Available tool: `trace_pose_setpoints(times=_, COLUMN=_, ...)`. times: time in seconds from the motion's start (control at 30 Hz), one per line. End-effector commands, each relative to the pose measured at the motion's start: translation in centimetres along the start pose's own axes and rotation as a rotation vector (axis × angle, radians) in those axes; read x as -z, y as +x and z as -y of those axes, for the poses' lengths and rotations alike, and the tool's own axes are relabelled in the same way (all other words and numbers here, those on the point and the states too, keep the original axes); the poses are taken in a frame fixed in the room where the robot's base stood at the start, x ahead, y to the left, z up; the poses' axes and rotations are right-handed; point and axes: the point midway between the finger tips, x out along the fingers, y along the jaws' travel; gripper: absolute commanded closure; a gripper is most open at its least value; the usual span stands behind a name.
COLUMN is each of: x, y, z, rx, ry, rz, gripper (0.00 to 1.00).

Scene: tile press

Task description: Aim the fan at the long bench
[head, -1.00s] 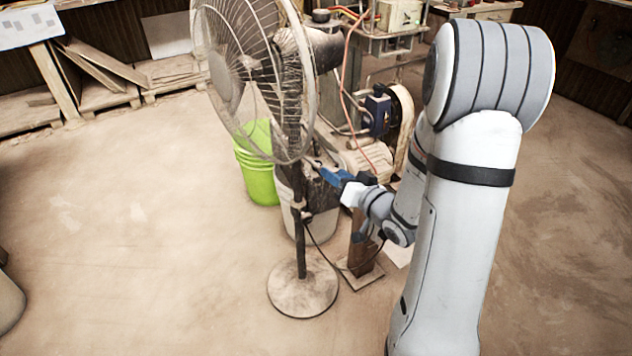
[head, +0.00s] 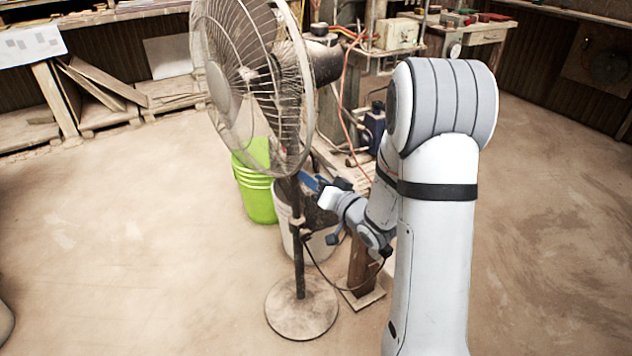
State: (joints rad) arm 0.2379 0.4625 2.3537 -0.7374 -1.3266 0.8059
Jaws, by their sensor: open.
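The fan (head: 250,85) is a dusty pedestal fan with a wire cage, standing upright on a round base (head: 302,307). Its cage faces left and its motor housing (head: 322,60) is on the right. My gripper (head: 308,182), with blue fingers, is open beside the fan's pole, just below the cage at its right. I cannot tell whether a finger touches the pole. Several benches are in view: a low one (head: 30,125) along the left wall and a work table (head: 470,35) at the back right. I cannot tell which is the long bench.
A green bucket (head: 257,192) and a whitish bucket (head: 318,243) stand right behind the pole. A dark cable runs from the pole to a wooden post (head: 362,268) on a foot. Machinery with an orange hose (head: 345,105) is behind. The floor at left and right is clear.

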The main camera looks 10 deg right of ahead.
Motion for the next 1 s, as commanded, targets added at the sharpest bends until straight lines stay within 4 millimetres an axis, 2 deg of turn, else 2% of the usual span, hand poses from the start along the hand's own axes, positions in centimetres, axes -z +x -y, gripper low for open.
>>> trace_pose_setpoints(times=0.1, x=0.02, y=-0.03, z=-0.02, rx=0.000, ry=0.000, rz=0.000, gripper=0.56)
trace_pose_setpoints(times=0.63, x=0.06, y=-0.10, z=-0.09, rx=-0.002, ry=0.000, rz=-0.001, gripper=1.00)
trace_pose_setpoints(times=1.0, x=0.17, y=-0.02, z=-0.34, rx=-0.012, ry=0.000, rz=-0.007, gripper=1.00)
